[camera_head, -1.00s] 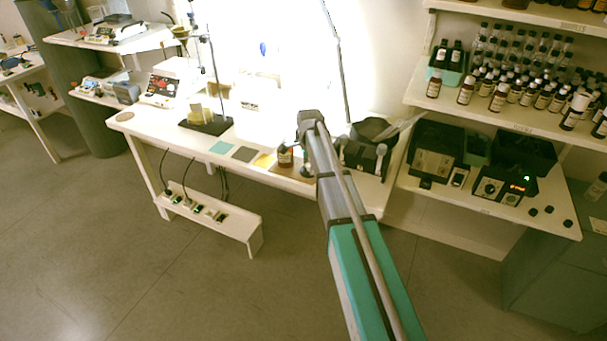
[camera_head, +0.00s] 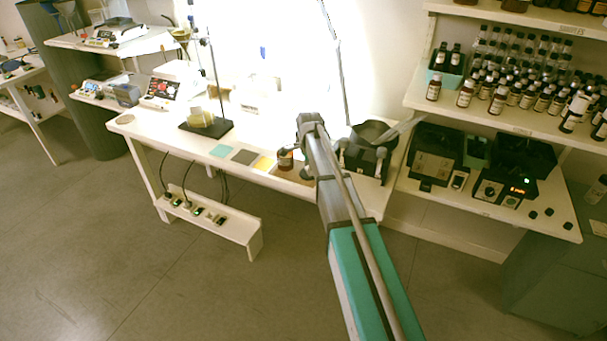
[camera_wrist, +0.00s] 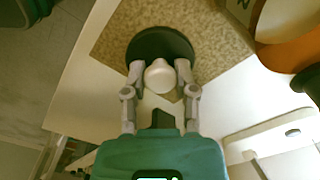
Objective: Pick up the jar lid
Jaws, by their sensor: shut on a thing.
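The jar lid (camera_wrist: 150,45) shows in the wrist view as a dark round disc, with a pale rounded knob (camera_wrist: 160,78) in front of it. My gripper (camera_wrist: 160,70) has a finger on each side of the knob and is shut on the lid. The lid is over a speckled brown mat (camera_wrist: 118,45); I cannot tell whether it touches the mat.
An orange-brown bottle (camera_wrist: 285,62) with a pale label is close on the right in the wrist view. Black equipment (camera_head: 366,150) is to the right. Coloured squares (camera_head: 243,157) lie to the left.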

